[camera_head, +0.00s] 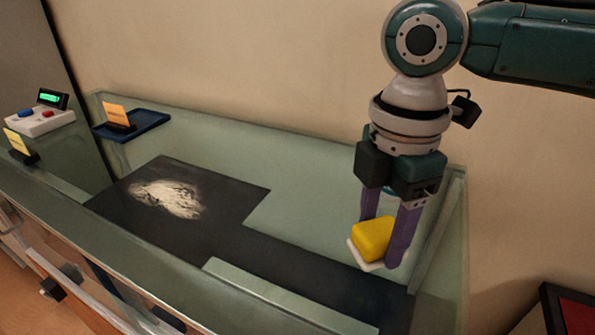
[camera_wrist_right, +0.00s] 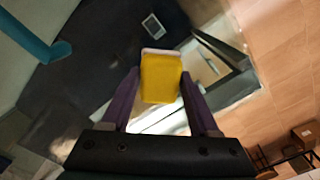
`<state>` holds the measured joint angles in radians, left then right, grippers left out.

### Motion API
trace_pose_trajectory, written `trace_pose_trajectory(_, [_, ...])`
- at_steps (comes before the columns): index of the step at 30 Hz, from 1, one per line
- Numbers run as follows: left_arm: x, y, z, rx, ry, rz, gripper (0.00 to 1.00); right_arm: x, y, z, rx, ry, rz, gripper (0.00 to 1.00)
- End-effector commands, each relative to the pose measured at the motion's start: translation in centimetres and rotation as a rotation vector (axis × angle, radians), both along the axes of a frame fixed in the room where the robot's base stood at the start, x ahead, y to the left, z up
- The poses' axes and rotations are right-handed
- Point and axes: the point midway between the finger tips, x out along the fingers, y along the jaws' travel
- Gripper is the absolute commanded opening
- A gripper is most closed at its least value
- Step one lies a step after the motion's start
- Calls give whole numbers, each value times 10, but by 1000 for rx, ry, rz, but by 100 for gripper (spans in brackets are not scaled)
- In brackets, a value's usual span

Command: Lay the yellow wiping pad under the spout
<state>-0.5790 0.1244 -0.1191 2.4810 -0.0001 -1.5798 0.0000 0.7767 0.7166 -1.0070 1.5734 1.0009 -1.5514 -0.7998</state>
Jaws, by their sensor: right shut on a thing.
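The yellow wiping pad (camera_head: 373,238) has a white layer along its lower side. It also shows in the right wrist view (camera_wrist_right: 161,78). My right gripper (camera_head: 386,240), with purple fingers, points down and is shut on the pad at the right end of the glass-walled case. The pad appears held above the dark floor of the case; the exact gap is hard to tell. A teal bar (camera_wrist_right: 38,38) at the upper left of the right wrist view may be the spout. In the head view only a bit of teal shows behind the fingers. My left gripper is not in view.
The case's dark floor (camera_head: 310,262) has a pale patch (camera_head: 167,198) at left. Glass walls (camera_head: 290,165) surround it. A blue tray (camera_head: 133,125) with an orange card sits on the far left rim. A white button box (camera_head: 40,121) stands further left.

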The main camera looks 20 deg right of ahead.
Motion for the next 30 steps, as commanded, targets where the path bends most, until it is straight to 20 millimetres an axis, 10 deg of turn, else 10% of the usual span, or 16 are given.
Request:
trace_pose_trajectory(15, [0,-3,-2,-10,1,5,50,0,0,-22,0,0,0,8])
trace_pose_trajectory(16, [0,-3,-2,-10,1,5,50,0,0,-21,0,0,0,63])
trace_pose_trajectory(23, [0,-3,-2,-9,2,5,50,0,0,-21,0,0,0,89])
trace_pose_trajectory(30, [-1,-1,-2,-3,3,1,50,0,0,-20,0,0,0,91])
